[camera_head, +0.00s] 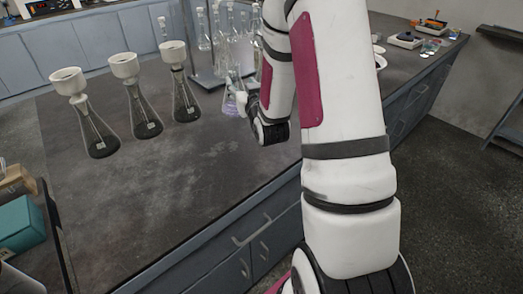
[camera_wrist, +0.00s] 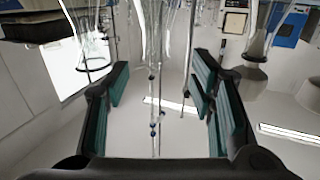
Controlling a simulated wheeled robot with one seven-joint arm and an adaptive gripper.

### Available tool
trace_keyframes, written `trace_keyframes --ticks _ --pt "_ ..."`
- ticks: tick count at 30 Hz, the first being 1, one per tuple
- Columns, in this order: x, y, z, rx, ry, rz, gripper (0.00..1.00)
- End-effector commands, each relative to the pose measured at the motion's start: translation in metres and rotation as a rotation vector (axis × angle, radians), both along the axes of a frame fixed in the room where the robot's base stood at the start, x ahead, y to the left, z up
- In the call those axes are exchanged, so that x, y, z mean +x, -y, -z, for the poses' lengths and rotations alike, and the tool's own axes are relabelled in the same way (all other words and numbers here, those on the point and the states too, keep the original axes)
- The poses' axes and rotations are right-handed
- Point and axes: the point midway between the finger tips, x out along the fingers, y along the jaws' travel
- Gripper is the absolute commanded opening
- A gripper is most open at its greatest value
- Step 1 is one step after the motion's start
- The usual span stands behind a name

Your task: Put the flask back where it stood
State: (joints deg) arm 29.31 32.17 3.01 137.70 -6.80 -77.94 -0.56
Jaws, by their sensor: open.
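My gripper (camera_wrist: 163,85) is open, its teal-padded fingers standing apart in the wrist view. A slender clear glass piece (camera_wrist: 154,110) shows between the fingers, but I cannot tell its distance. In the head view my arm reaches down to the bench beside a small flask with purple at its base (camera_head: 232,103); the fingertips are hidden there. Three conical flasks with white funnels stand upright at the left: the left flask (camera_head: 97,135), the middle flask (camera_head: 145,115) and the right flask (camera_head: 184,100). I cannot tell which flask the task means.
The dark bench top (camera_head: 150,200) is bare in front of the funnel flasks. Clear glassware (camera_head: 204,38) and a metal stand crowd the back, near my arm. A teal box (camera_head: 20,225) is at the lower left. Small instruments (camera_head: 405,40) sit at the far right.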

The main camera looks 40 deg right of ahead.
Motion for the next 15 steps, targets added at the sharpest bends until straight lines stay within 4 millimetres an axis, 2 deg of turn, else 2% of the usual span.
trace_keyframes --ticks 5,8,11,15 --pt "0.002 -0.029 -0.019 0.025 -0.137 -0.04 0.5" --pt "-0.006 -0.052 -0.029 0.048 -0.255 -0.067 0.5" --pt "-0.023 -0.076 -0.037 0.073 -0.374 -0.09 0.5" --pt "-0.059 -0.11 -0.047 0.11 -0.54 -0.121 0.5"
